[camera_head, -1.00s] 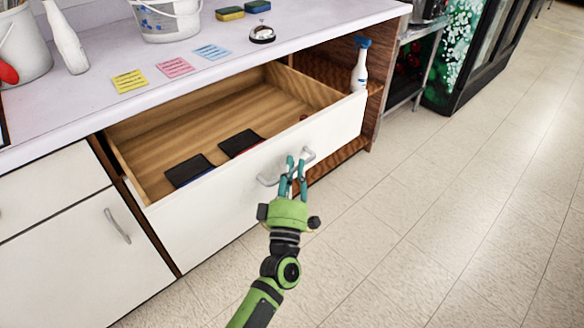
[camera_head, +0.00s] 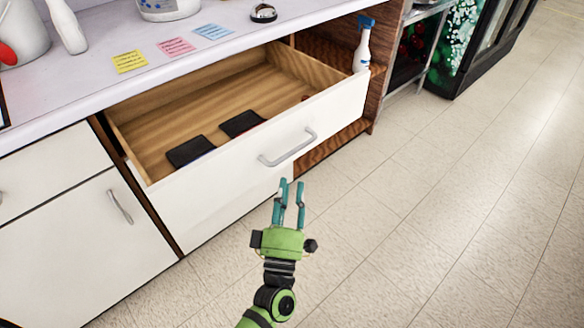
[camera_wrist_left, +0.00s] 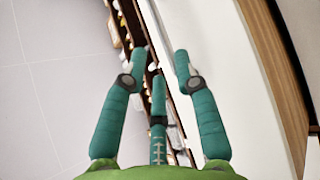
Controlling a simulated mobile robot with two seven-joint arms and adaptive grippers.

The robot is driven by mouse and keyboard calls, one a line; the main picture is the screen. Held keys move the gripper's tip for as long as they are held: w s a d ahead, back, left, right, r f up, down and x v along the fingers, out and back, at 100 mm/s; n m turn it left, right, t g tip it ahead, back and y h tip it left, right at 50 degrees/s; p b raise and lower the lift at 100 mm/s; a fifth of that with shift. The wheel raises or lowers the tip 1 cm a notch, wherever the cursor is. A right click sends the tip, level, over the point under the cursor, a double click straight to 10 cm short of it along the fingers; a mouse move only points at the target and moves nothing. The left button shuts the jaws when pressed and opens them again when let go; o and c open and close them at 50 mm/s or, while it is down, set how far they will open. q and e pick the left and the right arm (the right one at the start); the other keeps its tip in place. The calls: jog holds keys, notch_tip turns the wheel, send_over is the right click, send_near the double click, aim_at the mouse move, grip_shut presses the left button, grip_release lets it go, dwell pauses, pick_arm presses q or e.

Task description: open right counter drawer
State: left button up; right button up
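The right counter drawer (camera_head: 225,200) is pulled well out of the white counter, and its wooden inside shows. Two dark flat items (camera_head: 240,124) lie in it. Its grey bar handle (camera_head: 287,148) is free, with nothing around it. My left gripper (camera_head: 290,183) is just in front of and below the handle, apart from it. Its teal fingers are spread and empty. In the left wrist view the open fingers (camera_wrist_left: 160,65) show with the white drawer front (camera_wrist_left: 225,80) close to the right. My right gripper is in neither view.
A spray bottle (camera_head: 363,45) stands on the shelf right of the drawer. Sticky notes (camera_head: 176,46), a bell (camera_head: 263,13) and a white bottle (camera_head: 66,27) are on the countertop (camera_head: 70,85). A closed cabinet door (camera_head: 85,245) is at left. The tiled floor (camera_head: 440,200) at right is clear.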

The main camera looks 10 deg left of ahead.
pick_arm(q)
jog(key=shift+v, duration=1.15)
